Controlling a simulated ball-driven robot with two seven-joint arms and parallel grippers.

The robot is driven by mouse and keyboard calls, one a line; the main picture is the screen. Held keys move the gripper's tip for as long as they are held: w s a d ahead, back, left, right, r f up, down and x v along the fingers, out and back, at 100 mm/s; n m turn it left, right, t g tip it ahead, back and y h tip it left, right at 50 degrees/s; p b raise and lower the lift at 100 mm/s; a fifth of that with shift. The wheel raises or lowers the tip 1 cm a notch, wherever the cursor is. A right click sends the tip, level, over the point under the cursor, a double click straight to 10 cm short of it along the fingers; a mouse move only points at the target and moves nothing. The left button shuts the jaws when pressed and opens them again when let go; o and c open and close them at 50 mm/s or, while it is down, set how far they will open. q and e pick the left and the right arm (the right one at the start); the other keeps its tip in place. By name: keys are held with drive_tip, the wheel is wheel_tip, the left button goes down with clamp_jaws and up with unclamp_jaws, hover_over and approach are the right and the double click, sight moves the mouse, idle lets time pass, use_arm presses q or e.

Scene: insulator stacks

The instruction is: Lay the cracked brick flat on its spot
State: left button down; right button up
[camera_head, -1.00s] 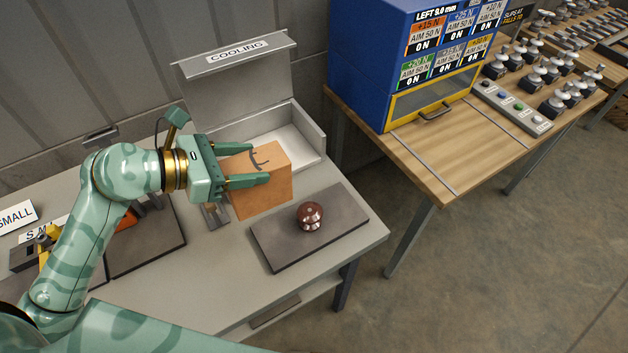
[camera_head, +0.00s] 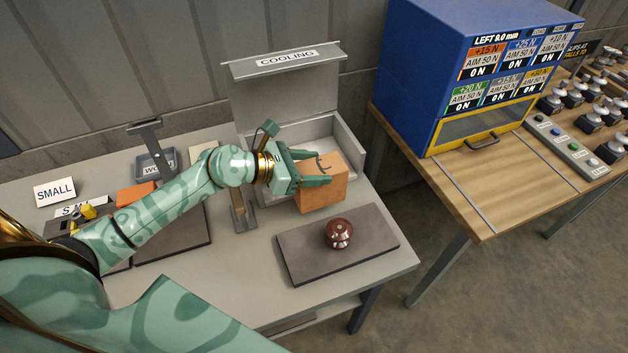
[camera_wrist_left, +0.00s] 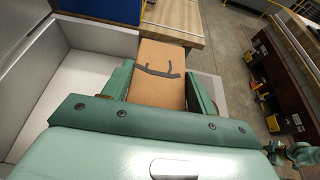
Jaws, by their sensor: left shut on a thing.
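The cracked brick (camera_head: 324,190) is an orange-tan block with a dark curved crack mark on its upper face. My left gripper (camera_head: 314,170) is shut on it, one finger on each side, near the front of the cooling box (camera_head: 352,150). In the left wrist view the brick (camera_wrist_left: 158,88) sits between the two fingers with the crack mark facing the camera. Whether its underside touches the table cannot be told. A dark flat plate (camera_head: 375,245) lies on the grey table in front of the brick. The right gripper is not in view.
A dark red rounded insulator (camera_head: 338,233) stands on the dark plate. The cooling box has a raised lid labelled COOLING (camera_head: 286,58). An orange block (camera_head: 136,194) and a SMALL sign (camera_head: 54,192) are at left. A blue cabinet (camera_head: 425,75) stands on the wooden table at right.

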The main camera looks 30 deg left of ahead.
use_arm(q)
drive_tip(key=shift+w+a+f, duration=0.1)
drive_tip(key=shift+w+f, duration=0.2)
drive_tip(key=f, duration=0.1)
drive_tip(key=f+b, duration=0.1)
drive_tip(key=f, duration=0.1)
drive_tip(key=shift+w+a+f+b, duration=0.1)
drive_tip(key=shift+w+f+b, duration=0.15)
drive_tip(key=shift+f+b, duration=0.05)
drive_tip(key=shift+r, duration=0.1)
drive_tip(key=shift+c, duration=2.2)
unclamp_jaws()
drive_tip(key=shift+s+f, duration=0.1)
drive_tip(key=shift+f, duration=0.1)
